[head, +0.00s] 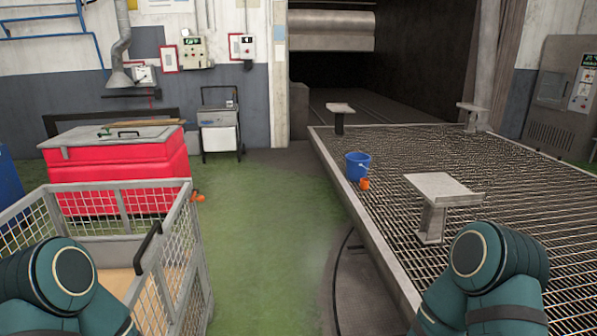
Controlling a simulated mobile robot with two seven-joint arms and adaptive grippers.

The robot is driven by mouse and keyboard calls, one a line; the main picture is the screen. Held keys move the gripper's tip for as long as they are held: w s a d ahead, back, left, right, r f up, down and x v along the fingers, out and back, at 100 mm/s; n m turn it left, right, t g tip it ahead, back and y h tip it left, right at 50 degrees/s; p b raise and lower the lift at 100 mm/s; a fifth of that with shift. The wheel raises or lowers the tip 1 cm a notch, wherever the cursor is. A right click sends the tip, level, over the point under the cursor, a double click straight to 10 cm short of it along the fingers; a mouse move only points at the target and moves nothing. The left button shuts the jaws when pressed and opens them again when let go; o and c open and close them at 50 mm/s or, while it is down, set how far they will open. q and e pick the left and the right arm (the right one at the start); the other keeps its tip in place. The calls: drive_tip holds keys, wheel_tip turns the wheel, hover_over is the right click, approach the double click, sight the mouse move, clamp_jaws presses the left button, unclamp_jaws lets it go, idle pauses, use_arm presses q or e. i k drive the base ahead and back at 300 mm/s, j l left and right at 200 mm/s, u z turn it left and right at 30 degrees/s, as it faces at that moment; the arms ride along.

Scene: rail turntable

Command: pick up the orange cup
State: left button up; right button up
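A small orange cup (364,184) stands on the left part of the metal grating platform (400,150), just in front of a blue bucket (357,165). It is well ahead of me, and I cannot tell whether cup and bucket touch. Parts of my two arms show at the bottom left and bottom right of the head view. Neither gripper is in view, and no part of my arms is near the cup.
A wire-mesh cart (180,265) stands at the front left, with a red bin (112,175) behind it. A grey pedestal (438,200) stands on the grating right of the cup. Green floor (270,220) lies open between the cart and the platform's raised edge.

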sight(364, 185)
drive_tip(key=i, duration=1.5)
drive_tip(key=i+j+z, duration=0.1)
drive_tip(key=i, duration=1.4)
drive_tip(key=i+j+z, duration=0.15)
drive_tip(key=i+z, duration=0.25)
drive_tip(key=i, duration=0.15)
drive_tip(key=i+j+z, duration=0.7)
drive_tip(key=z, duration=0.15)
drive_tip(key=i+j+z, duration=0.3)
drive_tip(key=z, duration=0.15)
drive_tip(key=i+j+z, duration=0.2)
drive_tip(key=j+z, duration=0.2)
drive_tip(key=i+j+z, duration=0.1)
drive_tip(key=j+z, duration=0.3)
drive_tip(key=j, duration=0.15)
drive_tip(key=j+z, duration=0.4)
drive_tip(key=j, duration=0.4)
drive_tip(key=j+z, duration=0.4)
drive_tip(key=j, duration=0.4)
drive_tip(key=i+j, duration=0.1)
drive_tip(key=i, duration=0.2)
